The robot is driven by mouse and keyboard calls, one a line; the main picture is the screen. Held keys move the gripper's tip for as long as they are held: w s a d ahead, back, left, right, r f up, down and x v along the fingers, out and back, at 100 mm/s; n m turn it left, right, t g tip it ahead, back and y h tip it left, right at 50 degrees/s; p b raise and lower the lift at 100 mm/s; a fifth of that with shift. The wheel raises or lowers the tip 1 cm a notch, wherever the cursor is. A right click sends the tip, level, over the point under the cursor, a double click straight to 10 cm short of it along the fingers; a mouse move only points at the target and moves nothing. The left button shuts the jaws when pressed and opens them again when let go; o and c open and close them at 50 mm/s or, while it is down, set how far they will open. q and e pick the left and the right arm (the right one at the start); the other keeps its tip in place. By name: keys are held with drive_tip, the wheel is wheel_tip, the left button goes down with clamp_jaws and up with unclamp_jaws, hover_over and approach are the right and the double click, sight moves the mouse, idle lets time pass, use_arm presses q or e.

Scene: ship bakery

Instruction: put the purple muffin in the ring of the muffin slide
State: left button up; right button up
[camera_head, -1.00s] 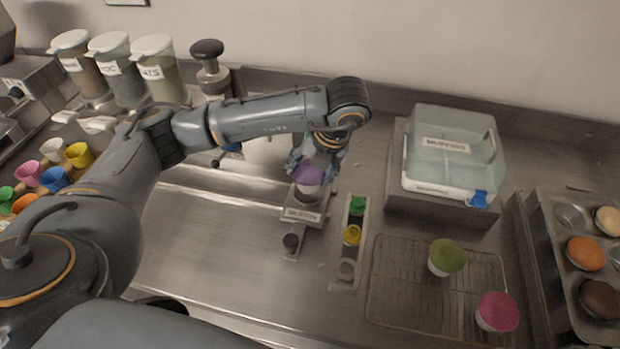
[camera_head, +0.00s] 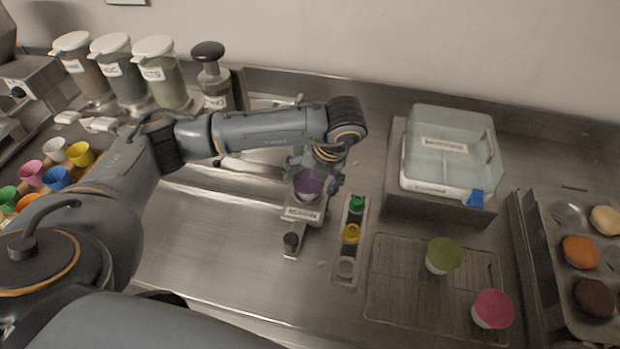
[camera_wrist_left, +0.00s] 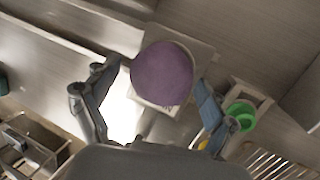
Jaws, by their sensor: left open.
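The purple muffin (camera_head: 308,185) sits on the muffin slide (camera_head: 302,214), at the end of the slide away from its dark knob. It shows from above in the left wrist view (camera_wrist_left: 162,75). The ring is hidden under and behind the muffin, so I cannot tell how the muffin sits in it. My left gripper (camera_head: 315,174) is at the muffin. In the left wrist view its spread fingers (camera_wrist_left: 154,82) stand on either side of the muffin, with visible gaps. My right gripper is not in view.
A strip with green and yellow pieces (camera_head: 351,233) lies right of the slide. A wire rack (camera_head: 400,290) holds a green and a pink muffin. A clear-lidded box (camera_head: 450,145) stands behind, a muffin tin (camera_head: 545,235) far right. Shakers and coloured cups are left.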

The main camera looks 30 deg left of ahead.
sight(316, 182)
use_arm(q)
drive_tip(key=shift+r, duration=0.1)
drive_tip(key=shift+r, duration=0.15)
drive_tip(key=b+v, duration=0.1)
drive_tip(key=v, duration=0.3)
drive_tip(key=shift+d+r, duration=0.2)
drive_tip(key=shift+r, duration=0.1)
drive_tip(key=v, duration=0.7)
